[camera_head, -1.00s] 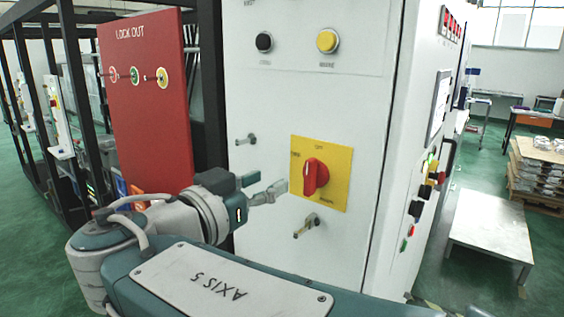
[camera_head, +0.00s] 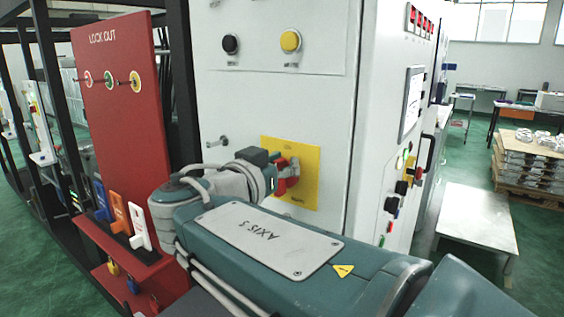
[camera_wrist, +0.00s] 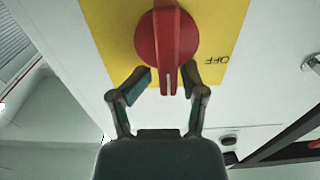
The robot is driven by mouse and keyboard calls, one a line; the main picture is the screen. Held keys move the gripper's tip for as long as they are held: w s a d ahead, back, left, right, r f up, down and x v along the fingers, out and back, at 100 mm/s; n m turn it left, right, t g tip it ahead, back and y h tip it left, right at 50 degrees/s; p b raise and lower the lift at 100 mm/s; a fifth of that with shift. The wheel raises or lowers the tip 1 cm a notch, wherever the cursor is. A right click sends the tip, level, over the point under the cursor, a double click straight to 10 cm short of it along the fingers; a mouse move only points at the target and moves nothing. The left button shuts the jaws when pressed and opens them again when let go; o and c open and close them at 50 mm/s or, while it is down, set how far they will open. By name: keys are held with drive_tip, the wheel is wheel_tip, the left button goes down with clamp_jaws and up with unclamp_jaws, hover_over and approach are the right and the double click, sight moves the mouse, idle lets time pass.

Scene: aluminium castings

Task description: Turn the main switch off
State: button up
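The main switch is a red rotary knob (camera_wrist: 166,38) on a yellow plate (camera_head: 308,181) on the white cabinet front. In the wrist view its narrow grip with a white line points down towards my gripper (camera_wrist: 168,78). An upside-down OFF label (camera_wrist: 216,60) is to the right of the knob on the plate. My gripper is open, its two fingers on either side of the knob's grip, with small gaps showing. In the head view my gripper (camera_head: 279,172) is at the plate and partly hides the red knob (camera_head: 292,172).
Black (camera_head: 230,44) and yellow (camera_head: 290,40) buttons are above the switch. A small latch (camera_head: 219,142) sticks out left of the plate. A red lock-out board (camera_head: 120,130) with hanging tags stands left. A low grey table (camera_head: 488,212) is at right on open floor.

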drive_tip(key=shift+a, duration=0.1)
clamp_jaws()
drive_tip(key=shift+a+f, duration=0.15)
drive_tip(key=shift+a, duration=0.25)
drive_tip(key=shift+f+n, duration=0.1)
drive_tip(key=shift+n, duration=0.3)
drive_tip(key=n, duration=0.3)
drive_tip(key=w+a+f+n, duration=0.1)
drive_tip(key=n, duration=0.3)
drive_tip(key=a+n, duration=0.1)
drive_tip(key=n, duration=0.3)
drive_tip(key=shift+w+f, duration=0.25)
